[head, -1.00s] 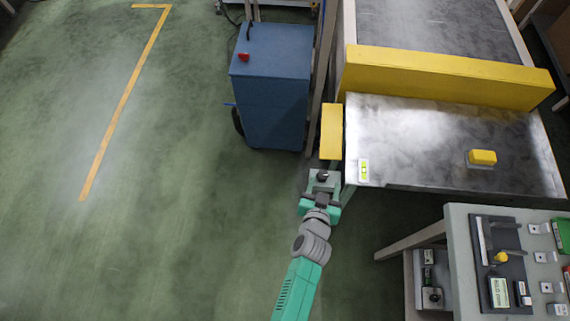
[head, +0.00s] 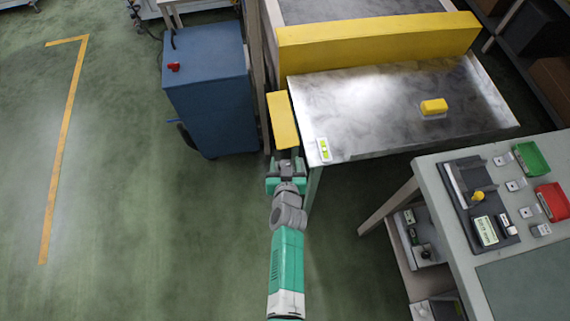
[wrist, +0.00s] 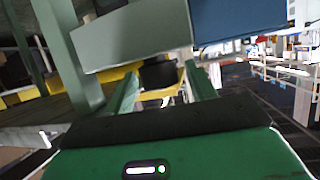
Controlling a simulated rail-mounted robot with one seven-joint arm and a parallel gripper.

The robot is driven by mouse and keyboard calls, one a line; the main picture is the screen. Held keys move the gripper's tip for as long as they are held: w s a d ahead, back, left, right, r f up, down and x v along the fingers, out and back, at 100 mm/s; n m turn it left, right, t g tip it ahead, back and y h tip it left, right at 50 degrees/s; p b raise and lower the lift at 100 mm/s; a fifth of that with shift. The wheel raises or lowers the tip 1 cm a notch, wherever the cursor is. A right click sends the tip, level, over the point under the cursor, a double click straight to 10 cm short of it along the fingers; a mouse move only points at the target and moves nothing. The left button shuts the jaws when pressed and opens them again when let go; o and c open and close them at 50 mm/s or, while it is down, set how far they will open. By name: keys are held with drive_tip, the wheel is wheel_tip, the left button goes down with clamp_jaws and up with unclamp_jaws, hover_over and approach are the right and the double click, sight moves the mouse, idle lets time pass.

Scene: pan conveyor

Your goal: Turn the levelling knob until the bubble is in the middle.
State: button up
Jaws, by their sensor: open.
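The spirit level (head: 324,149) is a small white strip with a yellow-green vial on the near left corner of the metal table (head: 370,105). Its bubble is too small to place. My gripper (head: 287,163) is just left of that corner, at the near end of a yellow block. In the wrist view my gripper (wrist: 162,90) has its two green fingers apart. A dark round knob (wrist: 158,75) shows between and beyond them, seemingly the levelling knob. I cannot tell whether the fingers touch it. In the head view the knob is hard to make out against my gripper.
The yellow block (head: 283,120) sits along the table's left side. A blue cabinet (head: 208,95) stands to the left. A grey bench (head: 455,215) with trays and devices is at the lower right. The green floor (head: 130,200) at left is open.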

drive_tip(key=c, duration=1)
drive_tip(key=shift+o, duration=0.2)
drive_tip(key=p, duration=0.2)
drive_tip(key=shift+r+m+h+p, duration=0.25)
drive_tip(key=shift+m+h+p, duration=0.05)
drive_tip(key=shift+p, duration=0.05)
drive_tip(key=m+h+p, duration=0.1)
drive_tip(key=p, duration=0.2)
drive_tip(key=shift+w+r, duration=0.1)
drive_tip(key=shift+r, duration=0.05)
drive_tip(key=shift+w+m+h+p, duration=0.1)
drive_tip(key=shift+m+h+p, duration=0.2)
drive_tip(key=shift+p, duration=0.2)
drive_tip(key=shift+f+m+h, duration=0.3)
drive_tip(key=shift+m+h, duration=0.3)
drive_tip(key=shift+h, duration=0.1)
drive_tip(key=o, duration=1)
drive_tip(key=shift+s, duration=0.2)
drive_tip(key=shift+c, duration=0.2)
